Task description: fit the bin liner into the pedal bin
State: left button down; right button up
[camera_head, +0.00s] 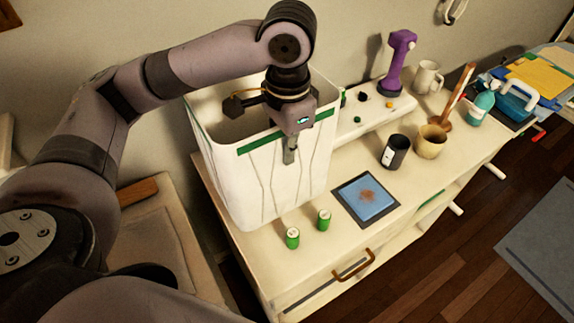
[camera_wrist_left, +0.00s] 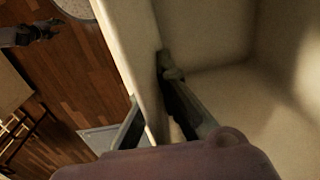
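A tall white bin-shaped container (camera_head: 262,195) with a green band near its top and thin creases or lines down its front stands on the left end of the cream cabinet. I cannot make out a separate bin liner or a pedal. My left gripper (camera_head: 289,150) points down at its front rim. In the left wrist view its fingers (camera_wrist_left: 150,100) straddle the pale wall, one inside and one outside. Whether they pinch it is unclear. A small dark gripper-like shape (camera_wrist_left: 32,33), perhaps my right gripper, shows over the floor there; its fingers are unclear.
Two green cylinders (camera_head: 323,219) stand in front of the container. A blue stained pad (camera_head: 366,196), a black cup (camera_head: 394,151) and a tan cup (camera_head: 431,141) are to the right. A purple tool (camera_head: 400,62) stands behind. Bare cabinet top (camera_head: 300,262) lies at the front.

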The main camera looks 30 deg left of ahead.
aim_at(287, 167)
pick_arm(q)
notch_tip(287, 167, down, 5)
jog(key=shift+r, duration=0.2)
jog(key=shift+f, duration=0.15)
pick_arm(e)
jog(key=shift+s+d+r, duration=0.15)
jog(key=shift+s+d, duration=0.2)
jog(key=shift+s, duration=0.25)
pick_arm(q)
jog(key=c, duration=1.8)
grip_release()
